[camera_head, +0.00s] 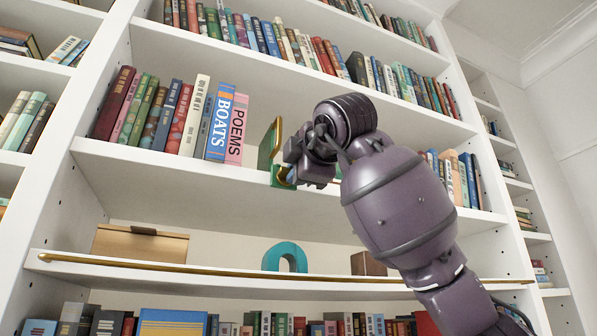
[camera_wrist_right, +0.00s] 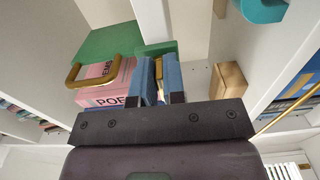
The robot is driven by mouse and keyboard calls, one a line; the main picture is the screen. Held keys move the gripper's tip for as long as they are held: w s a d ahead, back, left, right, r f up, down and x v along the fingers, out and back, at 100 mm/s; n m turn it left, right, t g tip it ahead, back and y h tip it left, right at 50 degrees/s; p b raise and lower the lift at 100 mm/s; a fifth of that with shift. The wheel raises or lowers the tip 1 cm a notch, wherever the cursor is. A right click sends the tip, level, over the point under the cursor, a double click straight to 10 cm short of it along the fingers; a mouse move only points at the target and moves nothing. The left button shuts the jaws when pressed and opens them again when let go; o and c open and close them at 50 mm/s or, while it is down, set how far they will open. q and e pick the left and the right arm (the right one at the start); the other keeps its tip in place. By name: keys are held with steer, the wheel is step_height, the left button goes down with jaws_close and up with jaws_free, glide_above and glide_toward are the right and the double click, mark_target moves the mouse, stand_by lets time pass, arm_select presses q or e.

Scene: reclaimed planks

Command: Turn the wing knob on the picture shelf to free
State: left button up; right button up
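No picture shelf shows by name; the views show a white bookcase with a green bookend (camera_head: 265,148) at the right end of a book row. The bookend also shows in the right wrist view (camera_wrist_right: 108,43), with a brass loop handle (camera_wrist_right: 76,76). A brass piece (camera_wrist_right: 152,49) lies by its green base, just beyond my right fingertips; I cannot tell whether it is the wing knob. My right gripper (camera_head: 289,174) is at the bookend's base. Its two blue fingers (camera_wrist_right: 160,62) stand a narrow gap apart; whether they grip anything is unclear. My left gripper is not in view.
A pink POEMS book (camera_head: 237,130) and a blue BOATS book (camera_head: 219,122) stand left of the bookend. On the shelf below are a wooden box (camera_head: 140,246), a teal arch (camera_head: 285,257) and a wooden block (camera_head: 367,264). A brass rail (camera_head: 220,272) runs along that shelf's front.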

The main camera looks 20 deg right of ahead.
steer(key=o, duration=0.5)
steer(key=shift+c, duration=0.2)
steer(key=s, duration=1.1)
steer(key=shift+d, duration=0.15)
steer(key=shift+f, duration=0.1)
